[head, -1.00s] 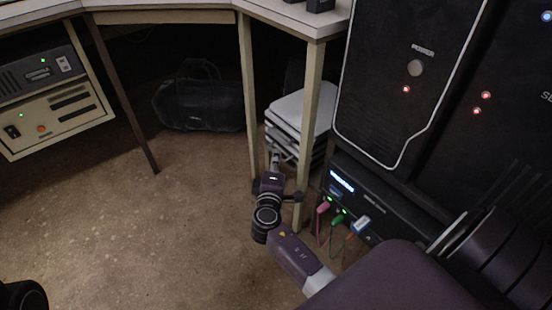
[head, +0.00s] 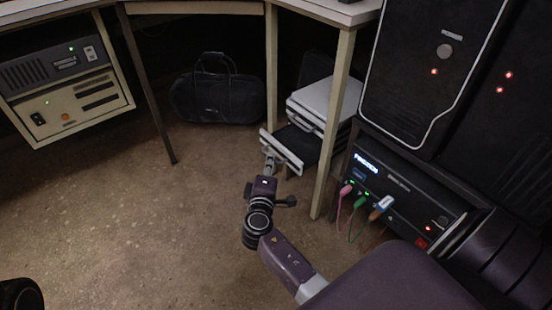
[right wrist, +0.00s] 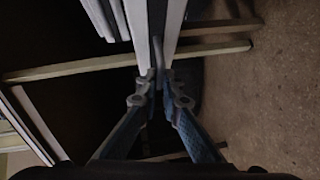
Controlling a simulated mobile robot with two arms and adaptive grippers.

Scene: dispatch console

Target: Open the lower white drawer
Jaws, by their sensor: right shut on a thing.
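The white drawer unit (head: 328,95) stands under the desk, behind a desk leg. Its lower white drawer (head: 284,155) is pulled out toward the front left, with a dark interior showing behind its pale front. My right gripper (head: 268,165) is at the outer face of that front. In the right wrist view the fingers of my right gripper (right wrist: 161,82) are closed around a thin handle (right wrist: 157,52) on the pale drawer front (right wrist: 140,28).
Desk legs (head: 334,135) stand close to the drawer's right and behind it. A black bag (head: 217,98) lies on the floor under the desk. A black device with cables (head: 400,190) is at the right. The brown floor in front of the drawer is clear.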

